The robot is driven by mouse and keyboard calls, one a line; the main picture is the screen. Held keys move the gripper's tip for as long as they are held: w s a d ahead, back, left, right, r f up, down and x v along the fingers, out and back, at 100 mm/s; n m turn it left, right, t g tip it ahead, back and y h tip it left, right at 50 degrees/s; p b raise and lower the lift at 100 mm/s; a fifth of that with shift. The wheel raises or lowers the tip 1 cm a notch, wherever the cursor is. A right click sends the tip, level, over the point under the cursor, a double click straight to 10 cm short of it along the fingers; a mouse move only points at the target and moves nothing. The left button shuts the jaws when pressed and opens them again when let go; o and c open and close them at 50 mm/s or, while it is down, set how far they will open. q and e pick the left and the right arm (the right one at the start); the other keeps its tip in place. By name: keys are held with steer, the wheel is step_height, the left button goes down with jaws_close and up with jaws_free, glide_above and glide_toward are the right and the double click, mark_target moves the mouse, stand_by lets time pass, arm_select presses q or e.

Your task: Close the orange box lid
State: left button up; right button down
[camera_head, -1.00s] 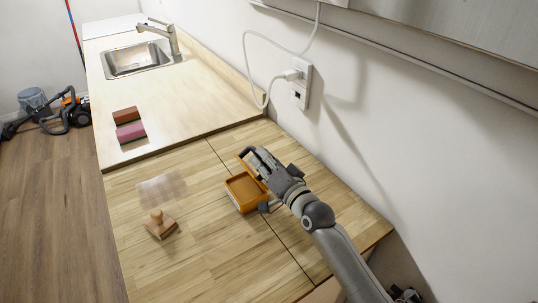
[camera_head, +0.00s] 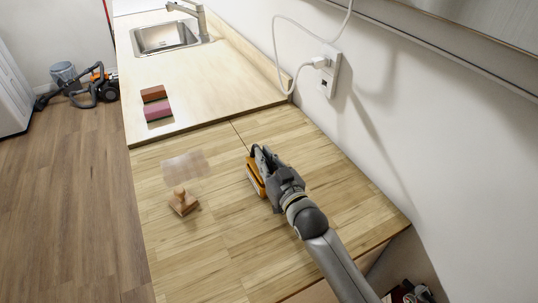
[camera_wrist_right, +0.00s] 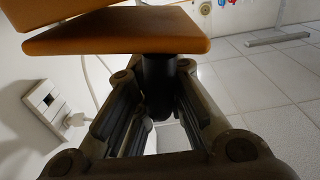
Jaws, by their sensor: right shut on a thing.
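The orange box (camera_head: 254,180) sits on the wooden counter and is largely hidden behind my right gripper (camera_head: 262,160). Its open interior no longer shows in the head view, and I cannot tell whether the lid is fully down. In the right wrist view an orange panel (camera_wrist_right: 120,34) of the box spans the top, with another orange edge at upper left. My left gripper is not in view.
A wooden stamp (camera_head: 183,203) and a pale translucent sheet (camera_head: 186,165) lie left of the box. A brown block (camera_head: 153,93) and a pink block (camera_head: 157,109) are farther back, before the sink (camera_head: 165,38). A wall outlet (camera_head: 329,74) with a white cable is at right.

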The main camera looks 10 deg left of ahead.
steer(key=shift+s+a+f+n, duration=0.15)
steer(key=shift+a+f+n, duration=0.05)
steer(key=shift+n, duration=0.2)
steer(key=c, duration=1.5)
jaws_free()
steer(key=shift+o, duration=0.2)
steer(key=v, duration=1.2)
